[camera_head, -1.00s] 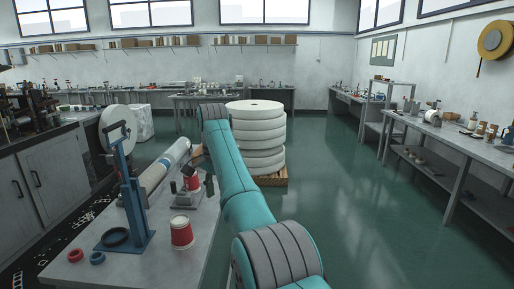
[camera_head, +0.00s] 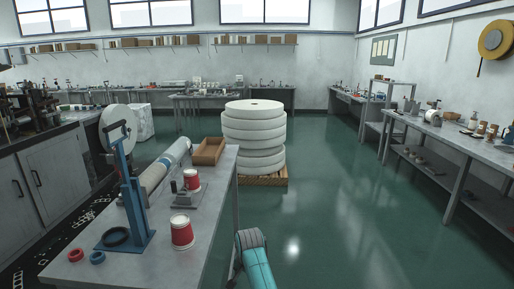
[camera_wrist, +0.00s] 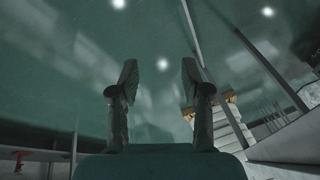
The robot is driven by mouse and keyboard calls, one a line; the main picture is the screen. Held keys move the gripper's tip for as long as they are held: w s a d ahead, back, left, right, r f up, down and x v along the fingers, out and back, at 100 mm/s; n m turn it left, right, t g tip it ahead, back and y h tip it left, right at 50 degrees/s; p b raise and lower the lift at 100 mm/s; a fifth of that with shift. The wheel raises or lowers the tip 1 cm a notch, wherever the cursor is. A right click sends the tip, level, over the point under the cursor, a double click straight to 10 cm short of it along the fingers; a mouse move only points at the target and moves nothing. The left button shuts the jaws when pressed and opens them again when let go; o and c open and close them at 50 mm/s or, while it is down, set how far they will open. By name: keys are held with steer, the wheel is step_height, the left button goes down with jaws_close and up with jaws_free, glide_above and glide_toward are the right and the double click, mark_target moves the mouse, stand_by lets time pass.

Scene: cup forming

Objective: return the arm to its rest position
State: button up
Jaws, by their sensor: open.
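My gripper (camera_wrist: 158,85) shows in the wrist view with its two fingers spread apart and nothing between them. Behind the fingers lies the green floor with bright reflections. In the head view the gripper itself does not show. Only a teal piece of my arm is in that view, low at the bottom centre, to the right of the table (camera_head: 80,268) and clear of it.
On the table stand two red cups (camera_head: 181,232) (camera_head: 191,179), a blue stand (camera_head: 133,205), a wooden tray (camera_head: 208,152) and a roll. A stack of white rolls (camera_head: 255,135) stands on a pallet behind. A shelved workbench (camera_head: 470,165) is at right. The floor between is clear.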

steer(key=s+d+f+n+t, duration=0.1)
steer(key=s+d+f, duration=0.3)
steer(key=s+f, duration=0.4)
steer(key=s+d+f+t, duration=0.2)
steer(key=s+d+f, duration=0.3)
steer(key=f, duration=0.5)
steer(key=s+d+f+n+t, duration=0.1)
steer(key=s+d+f, duration=0.15)
steer(key=s, duration=0.65)
steer(key=s+d+f+n+t, duration=0.15)
steer(key=s+d, duration=0.25)
steer(key=s, duration=0.6)
steer(key=s+d+r+t, duration=0.1)
steer(key=s+d+r, duration=0.25)
steer(key=s, duration=0.55)
steer(key=s+d+r+t, duration=0.2)
steer(key=s+r, duration=0.3)
steer(key=s, duration=0.5)
steer(key=s+r+n+t, duration=0.1)
steer(key=s+r, duration=0.6)
steer(key=r, duration=0.4)
steer(key=s+d+r+n+t+h, duration=0.1)
steer(key=s+r+t, duration=0.1)
steer(key=s+r, duration=0.5)
step_height(320, 180, up, 4)
steer(key=shift+d+f, duration=0.1)
steer(key=shift+d, duration=0.2)
